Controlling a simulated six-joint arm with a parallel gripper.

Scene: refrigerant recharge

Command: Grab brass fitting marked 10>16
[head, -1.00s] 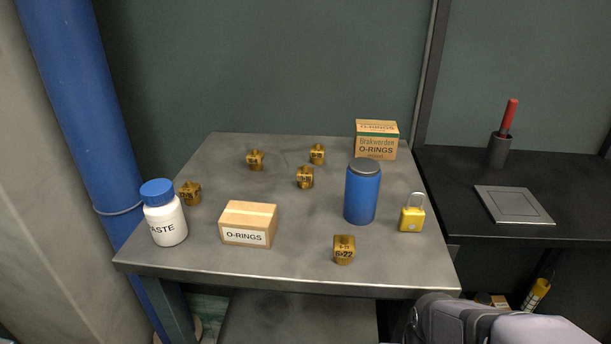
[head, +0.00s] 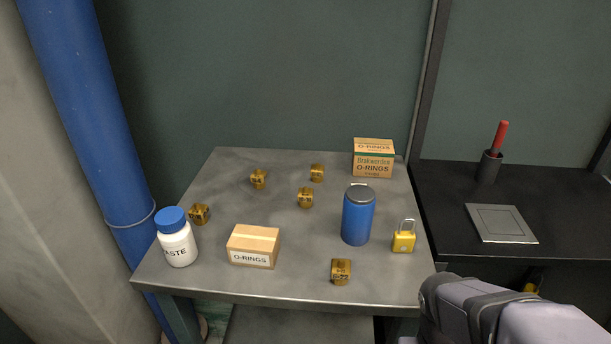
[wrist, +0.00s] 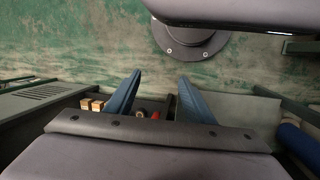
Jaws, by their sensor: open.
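Several small brass fittings stand on the grey metal table. One is at the front (head: 341,271), one at the left beside the white bottle (head: 199,214), one at the back left (head: 258,179), one at the back (head: 317,173) and one in the middle (head: 305,197). Their markings are too small to read now, so I cannot tell which is 10>16. My gripper shows in the wrist view (wrist: 153,95) with its two blue fingers apart and nothing between them. It is away from the fittings; in the head view only part of my arm shows at the lower right.
On the table (head: 215,278) stand a white blue-capped bottle (head: 177,245), two O-rings boxes (head: 253,247) (head: 373,159), a blue canister (head: 357,218) and a yellow padlock (head: 404,241). A black side bench with a grey plate (head: 501,223) and a red-handled tool (head: 501,136) is at right.

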